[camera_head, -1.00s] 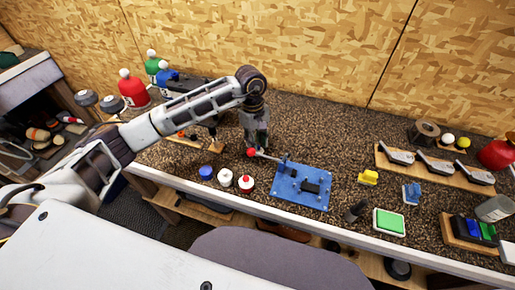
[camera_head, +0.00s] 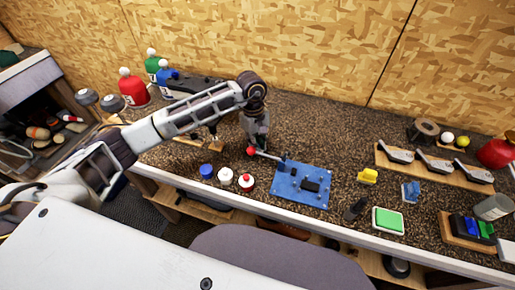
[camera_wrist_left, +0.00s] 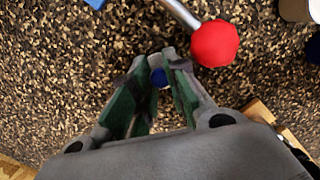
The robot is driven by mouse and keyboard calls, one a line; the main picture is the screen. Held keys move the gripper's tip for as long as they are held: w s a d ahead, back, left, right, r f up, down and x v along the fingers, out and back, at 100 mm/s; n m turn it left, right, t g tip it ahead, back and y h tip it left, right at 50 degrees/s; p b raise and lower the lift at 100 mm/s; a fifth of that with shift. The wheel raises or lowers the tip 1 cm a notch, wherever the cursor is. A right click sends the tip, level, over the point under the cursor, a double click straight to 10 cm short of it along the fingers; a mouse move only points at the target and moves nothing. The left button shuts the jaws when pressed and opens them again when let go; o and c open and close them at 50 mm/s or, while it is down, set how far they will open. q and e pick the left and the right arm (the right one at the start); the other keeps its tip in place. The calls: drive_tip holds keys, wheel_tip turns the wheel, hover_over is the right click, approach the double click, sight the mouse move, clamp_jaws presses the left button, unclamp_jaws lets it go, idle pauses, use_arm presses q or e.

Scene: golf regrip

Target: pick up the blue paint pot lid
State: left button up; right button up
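My left gripper (camera_head: 262,147) points down at the bench, just behind a red ball knob on a lever. In the left wrist view its two fingers (camera_wrist_left: 157,70) come close together at the tips. A small blue piece (camera_wrist_left: 158,78), which looks like the blue lid, shows between the fingertips. Its sides are hidden by the fingers, and I cannot tell whether they grip it. In the head view the lid is hidden behind the gripper. A blue pot (camera_head: 206,171) stands near the bench's front edge. My right gripper is not in view.
The red ball knob (camera_head: 251,151) on its lever is close beside the fingers. The lever joins a blue fixture plate (camera_head: 300,200) on the right. A white pot (camera_head: 225,177) and a red-and-white pot (camera_head: 246,182) stand in front. Bare bench lies behind the plate.

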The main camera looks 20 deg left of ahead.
use_arm(q)
drive_tip(key=shift+c, duration=0.3)
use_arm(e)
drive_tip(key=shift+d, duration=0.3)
